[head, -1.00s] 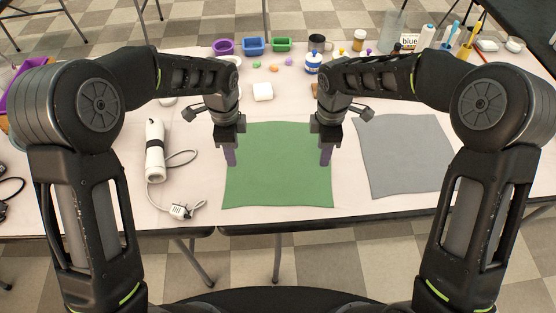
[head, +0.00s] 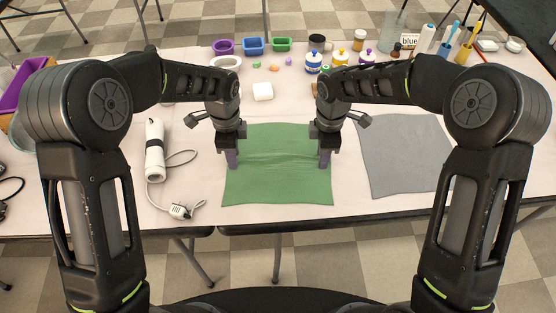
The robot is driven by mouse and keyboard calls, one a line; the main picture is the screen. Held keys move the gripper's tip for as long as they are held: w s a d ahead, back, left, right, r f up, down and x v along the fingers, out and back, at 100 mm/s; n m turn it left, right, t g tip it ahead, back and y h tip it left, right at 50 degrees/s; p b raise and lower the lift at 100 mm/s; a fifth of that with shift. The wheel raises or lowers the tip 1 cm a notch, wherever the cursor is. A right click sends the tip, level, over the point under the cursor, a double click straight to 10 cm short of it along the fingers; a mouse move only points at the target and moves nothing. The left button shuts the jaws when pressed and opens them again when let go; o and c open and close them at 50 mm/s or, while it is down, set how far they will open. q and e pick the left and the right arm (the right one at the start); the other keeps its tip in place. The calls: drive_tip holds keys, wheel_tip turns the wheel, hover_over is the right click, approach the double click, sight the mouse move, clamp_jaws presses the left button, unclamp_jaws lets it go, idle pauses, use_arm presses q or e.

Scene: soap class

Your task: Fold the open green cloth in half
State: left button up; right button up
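The green cloth (head: 277,185) lies spread on the table in the head view, with wrinkles running across its middle between my two grippers. My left gripper (head: 232,160) points down at the cloth's left edge. My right gripper (head: 324,160) points down at its right edge, about level with the left one. Both sets of fingertips appear to touch the cloth. The fingers show nearly edge-on, so whether they are open or shut on the cloth is unclear. The grippers hide small parts of the cloth's side edges.
A grey cloth (head: 405,160) lies to the right. A white hand-held device (head: 154,150) with a cord and plug (head: 182,210) lies to the left. A white block (head: 262,91), bowls and paint bottles (head: 314,63) stand behind. The pale table (head: 350,207) is bare in front of the cloth's right side.

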use_arm(q)
clamp_jaws()
use_arm(e)
drive_tip(key=shift+s+f, duration=0.1)
clamp_jaws()
idle(0.5)
